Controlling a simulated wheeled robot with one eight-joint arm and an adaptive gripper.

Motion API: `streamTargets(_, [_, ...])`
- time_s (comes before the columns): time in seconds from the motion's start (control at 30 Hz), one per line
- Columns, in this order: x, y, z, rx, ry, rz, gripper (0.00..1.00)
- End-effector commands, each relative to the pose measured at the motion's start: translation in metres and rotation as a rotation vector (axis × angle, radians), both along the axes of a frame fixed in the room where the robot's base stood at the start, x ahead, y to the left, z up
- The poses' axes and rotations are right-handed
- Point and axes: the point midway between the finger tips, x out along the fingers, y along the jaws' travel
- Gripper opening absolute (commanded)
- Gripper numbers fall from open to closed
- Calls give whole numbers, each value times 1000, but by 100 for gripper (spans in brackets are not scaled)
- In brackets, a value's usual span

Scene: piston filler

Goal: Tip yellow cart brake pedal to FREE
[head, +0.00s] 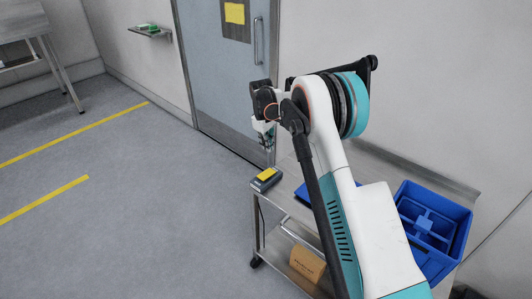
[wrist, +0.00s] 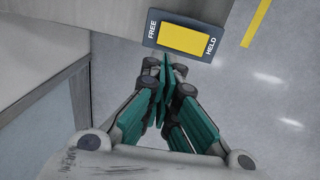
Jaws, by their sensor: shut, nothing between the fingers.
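The yellow brake pedal (head: 267,174) sits in a dark housing on the left corner of the metal cart (head: 283,199). In the wrist view the yellow pedal (wrist: 184,40) shows at the top, with FREE printed at its left end and HELD at its right end. I cannot tell which end is tipped down. My gripper (head: 268,143) points down above the pedal in the head view. In the wrist view my gripper's fingers (wrist: 165,75) are shut and empty, close to the housing's lower edge in the picture. I cannot tell whether they touch it.
A blue bin (head: 433,222) stands on the cart's right side, and a cardboard box (head: 307,264) lies on its lower shelf. A grey door (head: 225,85) and wall rise behind. The floor (head: 130,230) to the left is open, with yellow lines.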

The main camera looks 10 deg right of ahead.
Motion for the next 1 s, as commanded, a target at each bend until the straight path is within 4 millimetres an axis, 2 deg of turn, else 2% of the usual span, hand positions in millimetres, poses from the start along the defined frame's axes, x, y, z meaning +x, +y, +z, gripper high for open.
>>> streamTargets(0.03, [0,-1,11,0,0,-1,0])
streamTargets(0.2, [2,-3,28,0,0,-1,0])
streamTargets(0.73, [1,-4,37,0,-4,-4,0])
streamTargets(0.87, [-10,-4,62,7,-25,-23,0])
streamTargets(1.0, [-32,-6,105,19,-66,-63,0])
